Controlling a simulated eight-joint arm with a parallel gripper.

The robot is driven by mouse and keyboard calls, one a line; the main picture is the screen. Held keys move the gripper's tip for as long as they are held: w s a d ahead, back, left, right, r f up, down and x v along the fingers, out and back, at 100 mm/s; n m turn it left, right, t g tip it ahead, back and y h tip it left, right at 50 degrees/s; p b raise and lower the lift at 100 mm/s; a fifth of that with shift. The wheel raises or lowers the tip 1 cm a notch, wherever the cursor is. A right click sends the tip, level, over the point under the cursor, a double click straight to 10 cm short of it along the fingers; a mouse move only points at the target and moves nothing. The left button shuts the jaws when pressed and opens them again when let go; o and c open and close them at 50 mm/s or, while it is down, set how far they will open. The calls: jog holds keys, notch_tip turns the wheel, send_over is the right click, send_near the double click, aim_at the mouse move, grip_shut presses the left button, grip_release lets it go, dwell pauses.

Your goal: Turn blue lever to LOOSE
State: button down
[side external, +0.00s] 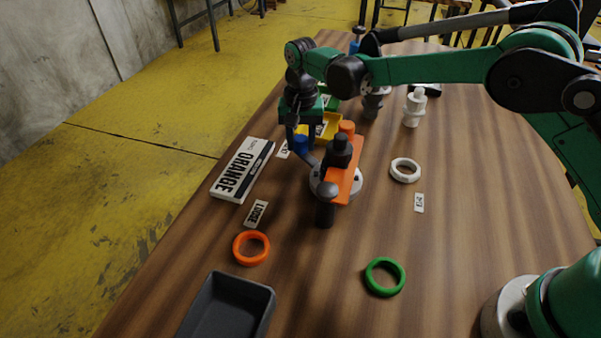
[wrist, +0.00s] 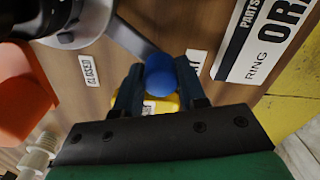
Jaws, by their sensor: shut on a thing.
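The blue lever shows as a round blue knob (wrist: 160,75) on a grey bar in the wrist view. In the side external view the knob (side external: 301,143) sits just left of the round grey base (side external: 354,184). My gripper (wrist: 159,82) is shut on the knob, with one dark finger on each side; in the side external view my gripper (side external: 299,140) comes down from above and partly covers it. The LOOSE label (side external: 256,213) lies flat nearer the camera, left of the base. A CLOSED label (wrist: 89,69) lies beside the lever in the wrist view.
An orange bar (side external: 343,178) with black fittings stands over the base. A white ORANGE sign (side external: 243,170) lies left. Orange (side external: 251,248), green (side external: 385,277) and white (side external: 405,170) rings lie around. A dark tray (side external: 228,309) is in front; a yellow bin (side external: 328,126) is behind.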

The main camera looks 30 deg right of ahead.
jog(key=shift+a, duration=0.1)
jog(key=shift+s+a+n, duration=0.3)
jog(key=shift+a+n, duration=0.5)
jog(key=shift+n, duration=0.25)
jog(key=shift+s+a+n, duration=0.3)
jog(key=shift+a+n, duration=0.45)
jog(key=shift+n, duration=0.3)
jog(key=shift+s+a+n, duration=0.55)
jog(key=shift+a+n, duration=0.1)
jog(key=shift+n, duration=0.3)
jog(key=shift+s+a+n, duration=0.55)
jog(key=shift+a+n, duration=0.05)
jog(key=shift+n, duration=0.35)
jog(key=shift+s+a+n, duration=0.45)
jog(key=shift+s+n, duration=0.25)
jog(key=shift+n, duration=0.25)
jog(key=shift+s+a+n, duration=0.4)
jog(key=shift+s+n, duration=0.3)
jog(key=shift+n, duration=0.25)
jog(key=shift+s+a+n, duration=0.15)
jog(key=shift+s+n, duration=0.55)
jog(key=shift+n, duration=0.1)
jog(key=shift+s+a+n, duration=0.15)
jog(key=shift+s+n, duration=0.55)
jog(key=shift+n, duration=0.1)
jog(key=shift+s, duration=0.1)
jog(key=c, duration=0.5)
grip_release()
jog(key=shift+r, duration=0.1)
